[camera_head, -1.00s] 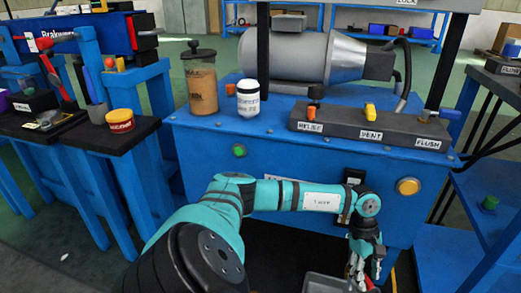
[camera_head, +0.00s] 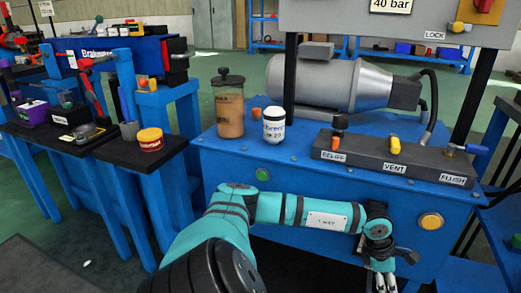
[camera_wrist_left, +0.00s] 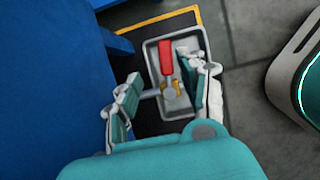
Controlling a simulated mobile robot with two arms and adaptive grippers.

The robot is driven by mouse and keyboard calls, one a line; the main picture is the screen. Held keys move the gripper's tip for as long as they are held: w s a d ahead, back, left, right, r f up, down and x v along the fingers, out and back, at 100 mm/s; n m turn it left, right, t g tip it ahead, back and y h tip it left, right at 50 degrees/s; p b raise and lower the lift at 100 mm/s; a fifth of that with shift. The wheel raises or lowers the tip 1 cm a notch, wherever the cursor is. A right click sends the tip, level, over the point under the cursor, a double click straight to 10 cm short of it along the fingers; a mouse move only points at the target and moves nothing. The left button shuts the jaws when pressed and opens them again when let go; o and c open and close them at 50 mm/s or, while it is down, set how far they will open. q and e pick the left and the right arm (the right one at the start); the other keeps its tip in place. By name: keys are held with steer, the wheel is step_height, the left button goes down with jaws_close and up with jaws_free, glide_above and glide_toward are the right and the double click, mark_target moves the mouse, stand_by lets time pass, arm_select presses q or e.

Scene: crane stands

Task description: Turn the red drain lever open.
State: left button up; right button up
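The red drain lever (camera_wrist_left: 165,57) shows in the left wrist view, above a grey tray (camera_wrist_left: 149,58). Its handle points up in the picture from a brass-coloured valve body (camera_wrist_left: 171,88), roughly crosswise to a short grey pipe (camera_wrist_left: 149,94). My left gripper (camera_wrist_left: 160,75) is open, with one finger on each side of the lever; the right finger is close to it, and contact cannot be told. In the head view my left gripper (camera_head: 382,282) is at the bottom edge, and the lever is out of frame. My right gripper is in neither view.
The blue cabinet (camera_head: 300,180) stands beside the gripper and carries a yellow button (camera_head: 430,221) and a green button (camera_head: 262,174). On top are a valve block (camera_head: 395,160), a white bottle (camera_head: 275,125) and a brown jar (camera_head: 229,108). Open floor (camera_wrist_left: 250,100) lies right of the tray.

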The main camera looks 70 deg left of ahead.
arm_select(q)
steer(key=p+v, duration=0.4)
steer(key=v, duration=0.8)
steer(key=w+d+r+n+t+h+p, duration=0.3)
steer(key=w+d+n+h+p, duration=0.1)
steer(key=d+n+p, duration=0.2)
steer(key=w+d+r+n+t+h+p, duration=0.2)
steer(key=w+d+n+t+h+p, duration=0.15)
steer(key=d+n+p, duration=0.2)
steer(key=s+a+f+n+y+p, duration=0.3)
steer(key=s+f+n+y+p, duration=0.25)
steer(key=f+n, duration=0.4)
steer(key=s+a+f+n+y+p, duration=0.2)
steer(key=s+f+n+y+p, duration=0.4)
steer(key=n, duration=0.6)
steer(key=s+d+f+n+g+p, duration=0.1)
steer(key=s+p, duration=0.3)
steer(key=s, duration=0.6)
steer(key=s+d+f+n+g+p, duration=0.2)
steer(key=s+f+n+g+p, duration=0.1)
steer(key=s, duration=0.7)
steer(key=s+d+f+n+g+p, duration=0.2)
steer(key=s+n+g+p, duration=0.1)
steer(key=s, duration=0.7)
steer(key=shift+d+f+n+g+h+p, duration=0.2)
steer(key=shift+n+g+h+p, duration=0.3)
steer(key=shift+p, duration=0.55)
steer(key=shift+c, duration=0.2)
